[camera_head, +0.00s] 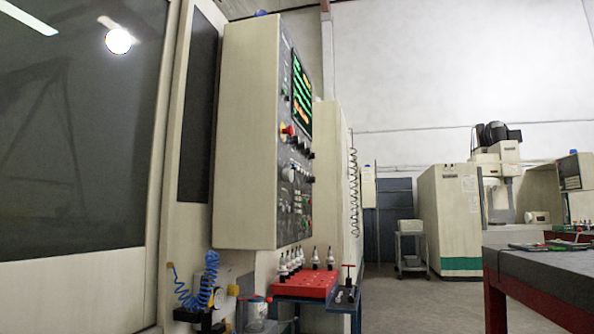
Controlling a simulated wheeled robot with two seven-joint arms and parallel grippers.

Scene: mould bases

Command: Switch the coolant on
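The control panel (299,182) sits on the side of a tall beige cabinet (250,130) and is seen at a steep angle. It carries a lit screen (302,92) with green and orange text, a red emergency knob (290,130) on a yellow ring, and several small knobs and buttons below. Which control is for the coolant cannot be read from here. Neither of my grippers is in view.
A red tool rack (305,285) with several toolholders stands on a small table below the panel. A grey-topped workbench (550,272) is at the right. Open floor (420,300) lies between them. Other machines (450,215) stand behind.

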